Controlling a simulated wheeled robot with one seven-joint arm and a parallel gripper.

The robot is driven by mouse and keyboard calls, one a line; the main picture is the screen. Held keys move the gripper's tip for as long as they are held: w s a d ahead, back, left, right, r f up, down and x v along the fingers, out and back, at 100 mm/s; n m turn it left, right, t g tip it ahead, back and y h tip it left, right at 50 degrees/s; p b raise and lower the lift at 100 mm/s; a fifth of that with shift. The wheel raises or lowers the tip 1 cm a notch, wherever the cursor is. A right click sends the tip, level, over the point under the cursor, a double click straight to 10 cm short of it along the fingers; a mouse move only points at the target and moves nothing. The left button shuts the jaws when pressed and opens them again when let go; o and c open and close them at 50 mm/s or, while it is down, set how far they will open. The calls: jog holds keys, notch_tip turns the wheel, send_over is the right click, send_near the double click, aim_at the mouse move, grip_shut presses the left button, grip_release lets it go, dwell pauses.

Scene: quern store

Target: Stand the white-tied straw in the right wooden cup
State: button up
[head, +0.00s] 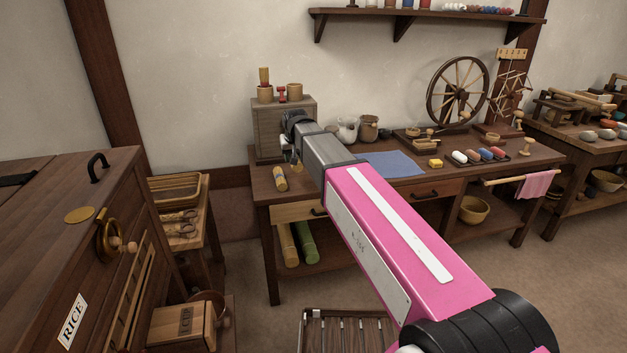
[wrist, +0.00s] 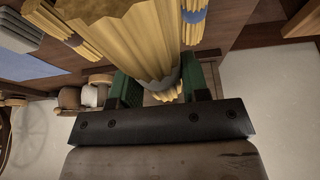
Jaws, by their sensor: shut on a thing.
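My gripper (wrist: 165,88) is shut on the white-tied straw (wrist: 130,35), a ribbed yellow bundle, with its pale tie between the green finger pads. In the head view the gripper hangs over the bench's left end, in front of the wooden box, and only a little of the straw shows below it. The right wooden cup (head: 295,91) stands on top of the box, above and apart from the gripper, with no straw rising from it. The left wooden cup (head: 265,97) holds an upright straw bundle (head: 264,77) with a red band.
The wooden box (head: 268,130) stands at the back of the bench. A blue cloth (head: 393,164), pots and a spinning wheel (head: 457,92) are to the right.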

jog(key=shift+w+a+f, duration=0.1)
jog(key=shift+w+a, duration=0.1)
jog(key=shift+a, duration=0.25)
jog(key=shift+w+d+f, duration=0.15)
jog(key=shift+w+f, duration=0.05)
jog(key=shift+w, duration=0.05)
jog(key=w+d+f, duration=0.4)
jog(key=w, duration=0.1)
jog(key=w+d+f, duration=0.2)
jog(key=d, duration=0.1)
jog(key=shift+w+d+f, duration=0.1)
jog(key=shift+w+f, duration=0.1)
jog(key=shift+w, duration=0.2)
jog(key=shift+d+f, duration=0.1)
jog(key=shift+f, duration=1.95)
jog(key=o, duration=0.9)
jog(key=shift+f, duration=0.15)
